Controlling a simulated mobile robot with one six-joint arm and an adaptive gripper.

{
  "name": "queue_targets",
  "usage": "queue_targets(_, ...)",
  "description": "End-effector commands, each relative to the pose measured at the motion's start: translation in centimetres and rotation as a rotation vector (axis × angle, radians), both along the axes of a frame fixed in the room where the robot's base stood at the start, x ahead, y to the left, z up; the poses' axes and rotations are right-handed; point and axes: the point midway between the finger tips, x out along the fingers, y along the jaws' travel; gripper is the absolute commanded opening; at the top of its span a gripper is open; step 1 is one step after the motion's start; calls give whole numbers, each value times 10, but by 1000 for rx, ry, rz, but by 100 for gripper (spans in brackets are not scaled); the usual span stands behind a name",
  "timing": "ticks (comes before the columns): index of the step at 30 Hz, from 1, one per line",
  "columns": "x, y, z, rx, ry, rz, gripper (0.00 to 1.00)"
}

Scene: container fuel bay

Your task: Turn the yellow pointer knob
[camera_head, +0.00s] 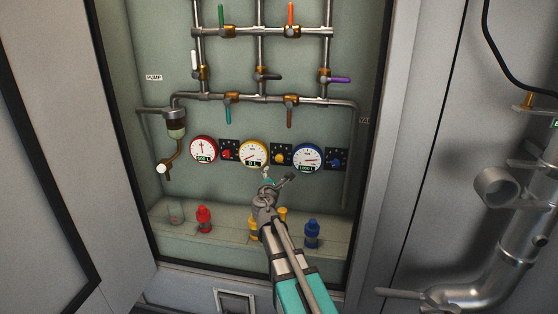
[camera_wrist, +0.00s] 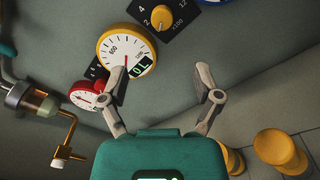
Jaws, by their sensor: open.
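The yellow pointer knob (camera_head: 280,158) sits on a small black dial plate to the right of the yellow-rimmed gauge (camera_head: 253,154) on the back panel. In the wrist view the knob (camera_wrist: 161,17) is near the top edge, on its numbered black plate (camera_wrist: 172,35). The yellow-rimmed gauge (camera_wrist: 124,50) beside it shows 0 L. My gripper (camera_head: 278,177) is just below the knob in the head view. In the wrist view my gripper (camera_wrist: 163,80) is open and empty, with its fingers apart from the knob.
A red gauge (camera_head: 204,149) and a blue gauge (camera_head: 308,157) flank the yellow one, each with its own knob. Pipes with coloured valve handles run above. A red container (camera_head: 204,219), yellow ones and a blue one (camera_head: 312,234) stand on the ledge below.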

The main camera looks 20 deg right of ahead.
Motion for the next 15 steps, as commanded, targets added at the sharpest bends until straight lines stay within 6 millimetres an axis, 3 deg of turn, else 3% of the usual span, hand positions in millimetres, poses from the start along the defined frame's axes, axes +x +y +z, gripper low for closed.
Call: queue_targets(15,11,-6,0,5,-1,-3,82)
